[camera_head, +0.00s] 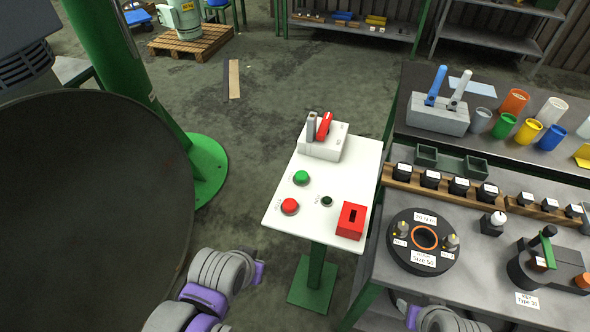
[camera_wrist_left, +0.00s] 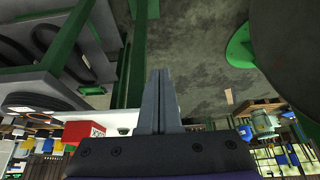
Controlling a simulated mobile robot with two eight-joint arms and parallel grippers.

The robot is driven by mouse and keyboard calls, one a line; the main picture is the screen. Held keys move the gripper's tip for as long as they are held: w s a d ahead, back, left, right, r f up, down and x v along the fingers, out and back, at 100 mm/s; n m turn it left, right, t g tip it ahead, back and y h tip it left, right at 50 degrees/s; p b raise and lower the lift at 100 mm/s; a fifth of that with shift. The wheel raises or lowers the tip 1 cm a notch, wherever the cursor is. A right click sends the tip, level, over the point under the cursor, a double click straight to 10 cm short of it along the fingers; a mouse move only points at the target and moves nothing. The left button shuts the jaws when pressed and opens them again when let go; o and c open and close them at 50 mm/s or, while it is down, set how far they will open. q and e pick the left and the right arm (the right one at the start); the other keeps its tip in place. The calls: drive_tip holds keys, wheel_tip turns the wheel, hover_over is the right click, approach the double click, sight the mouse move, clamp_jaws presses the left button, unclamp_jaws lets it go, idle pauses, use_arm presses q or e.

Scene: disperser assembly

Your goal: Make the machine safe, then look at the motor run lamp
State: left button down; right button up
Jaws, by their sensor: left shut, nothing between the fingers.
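The white control panel (camera_head: 277,213) stands on a green post. At its back is a pale box (camera_head: 319,150) with a red handle (camera_head: 325,124) beside a grey upright piece (camera_head: 311,127). On the panel are a green button (camera_head: 301,177), a red button (camera_head: 289,205) and a small dark green lamp or knob (camera_head: 327,201) that looks unlit; its label is unreadable. A red slotted box (camera_head: 351,221) sits at the front right and shows in the left wrist view (camera_wrist_left: 84,131). My left gripper (camera_wrist_left: 160,75) is shut and empty there. My right gripper is out of view.
A large dark bowl (camera_head: 95,200) and green column (camera_head: 125,75) stand left.

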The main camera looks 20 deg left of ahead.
sight(304, 178)
use_arm(q)
drive_tip(key=shift+d, duration=0.15)
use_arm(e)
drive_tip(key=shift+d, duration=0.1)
